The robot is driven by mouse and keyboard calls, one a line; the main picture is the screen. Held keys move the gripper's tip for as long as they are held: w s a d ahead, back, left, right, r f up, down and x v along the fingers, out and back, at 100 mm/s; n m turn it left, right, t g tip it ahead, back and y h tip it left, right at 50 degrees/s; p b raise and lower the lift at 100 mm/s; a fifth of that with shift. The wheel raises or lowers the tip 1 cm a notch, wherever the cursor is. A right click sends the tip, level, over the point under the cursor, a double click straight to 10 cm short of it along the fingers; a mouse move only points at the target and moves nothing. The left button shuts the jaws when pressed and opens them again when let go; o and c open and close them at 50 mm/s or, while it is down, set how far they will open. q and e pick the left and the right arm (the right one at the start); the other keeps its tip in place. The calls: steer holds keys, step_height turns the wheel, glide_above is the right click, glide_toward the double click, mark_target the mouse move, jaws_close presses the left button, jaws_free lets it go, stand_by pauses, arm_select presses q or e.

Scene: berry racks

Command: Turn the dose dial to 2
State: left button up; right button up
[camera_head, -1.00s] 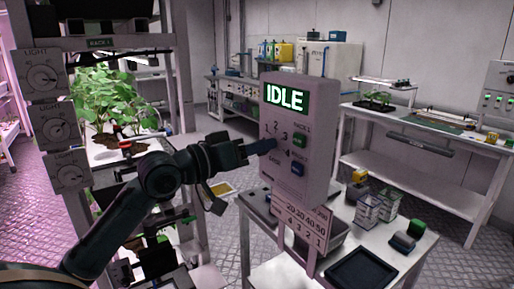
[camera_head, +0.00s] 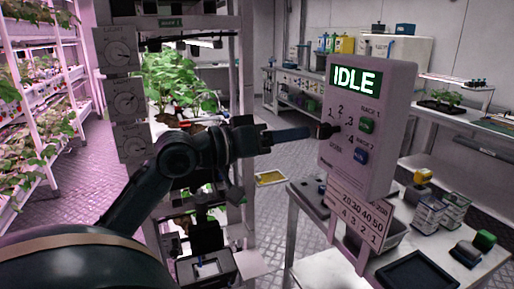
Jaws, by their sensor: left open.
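The dose dial (camera_head: 327,131) is a small dark knob on the front of a pale control box, ringed by the numbers 1, 2, 3 and 4. Which number it points at is too small to tell. My right gripper is out of view.
The box has a green button (camera_head: 367,126) and a blue button (camera_head: 361,156) beside the dial. A number card (camera_head: 358,212) hangs below it. A table with a dark tray (camera_head: 418,272) stands underneath. A plant rack with light dials (camera_head: 124,100) stands behind my arm.

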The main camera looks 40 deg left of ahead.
arm_select(q)
steer(key=shift+b+v, duration=0.6)
steer(key=shift+v, duration=2.4)
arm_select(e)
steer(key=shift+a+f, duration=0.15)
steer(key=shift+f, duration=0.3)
arm_select(q)
steer(key=w+f+n+g+y+p, duration=0.1)
steer(key=w+f+y+p, duration=0.15)
steer(key=f, duration=0.95)
steer(key=w+f+n+g+y+p, duration=0.1)
steer(key=w+f+g+y, duration=0.15)
steer(key=f, duration=0.85)
steer(key=s+d+f+m, duration=0.2)
steer(key=s+d+f, duration=0.2)
steer(key=d+f, duration=0.2)
steer(key=s+d+f+m+g+h+p, duration=0.1)
steer(key=s+d+f, duration=0.2)
steer(key=d+f, duration=0.3)
steer(key=s+d+f+m+g+p, duration=0.1)
steer(key=s+d+f+m, duration=0.1)
steer(key=s+d+f, duration=0.2)
steer(key=d+f, duration=0.3)
steer(key=d, duration=0.2)
steer(key=shift+s+m+h, duration=0.3)
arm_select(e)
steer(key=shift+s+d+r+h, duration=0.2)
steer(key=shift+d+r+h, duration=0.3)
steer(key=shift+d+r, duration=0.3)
